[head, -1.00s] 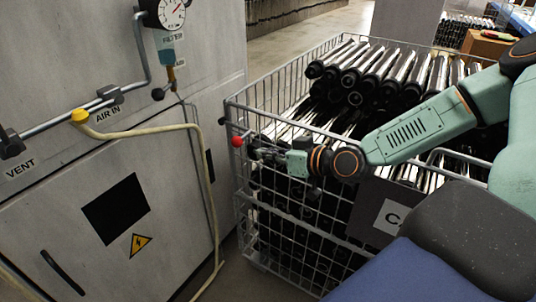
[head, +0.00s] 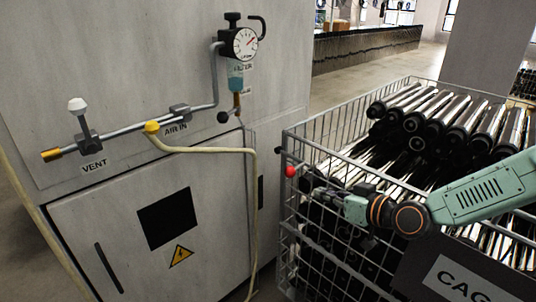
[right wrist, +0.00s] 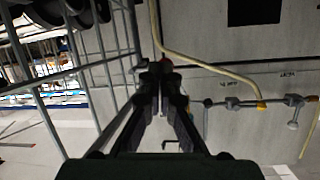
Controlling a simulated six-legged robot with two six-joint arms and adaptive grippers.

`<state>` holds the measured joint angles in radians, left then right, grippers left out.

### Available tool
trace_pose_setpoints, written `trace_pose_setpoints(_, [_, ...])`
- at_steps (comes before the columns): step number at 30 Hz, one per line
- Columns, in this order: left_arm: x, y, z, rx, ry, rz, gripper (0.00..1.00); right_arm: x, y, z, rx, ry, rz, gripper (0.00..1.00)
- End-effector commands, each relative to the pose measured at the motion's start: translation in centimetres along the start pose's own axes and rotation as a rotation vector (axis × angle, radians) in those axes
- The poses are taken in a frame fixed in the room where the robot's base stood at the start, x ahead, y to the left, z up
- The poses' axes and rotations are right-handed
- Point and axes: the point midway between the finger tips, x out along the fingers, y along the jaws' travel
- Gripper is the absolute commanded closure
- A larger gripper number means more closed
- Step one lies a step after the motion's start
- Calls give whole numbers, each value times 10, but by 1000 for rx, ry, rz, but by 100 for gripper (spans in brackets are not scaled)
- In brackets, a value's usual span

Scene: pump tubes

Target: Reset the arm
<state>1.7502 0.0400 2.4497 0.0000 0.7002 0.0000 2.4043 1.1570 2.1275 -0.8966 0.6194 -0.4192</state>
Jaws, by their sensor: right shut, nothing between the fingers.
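My right arm (head: 480,195) reaches in from the right in the head view, over the wire cage. Its gripper (head: 312,183) is shut and empty near the cage's near left corner, pointing toward the grey cabinet. In the right wrist view the dark fingers (right wrist: 154,72) meet at their tips with the cabinet face beyond. A small red knob (head: 290,171) shows just past the fingertips; I cannot tell whether they touch it. My left gripper is out of view.
The wire cage (head: 313,128) holds many dark-ended metal tubes (head: 430,120). Open floor lies behind the cage.

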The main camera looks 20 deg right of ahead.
Motion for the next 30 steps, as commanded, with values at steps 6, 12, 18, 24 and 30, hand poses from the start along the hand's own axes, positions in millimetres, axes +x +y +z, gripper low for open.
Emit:
trace_pose_setpoints(6, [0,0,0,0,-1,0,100,1,2,0,66,-1,13,100])
trace_pose_setpoints(12, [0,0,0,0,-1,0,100,-2,-7,14,293,-65,63,100])
trace_pose_setpoints(18, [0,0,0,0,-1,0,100,-7,-32,57,422,-229,112,100])
trace_pose_setpoints(24, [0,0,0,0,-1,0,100,-28,-64,125,485,-461,192,100])
trace_pose_setpoints(30, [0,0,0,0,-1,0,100,-72,-97,204,469,-725,293,100])
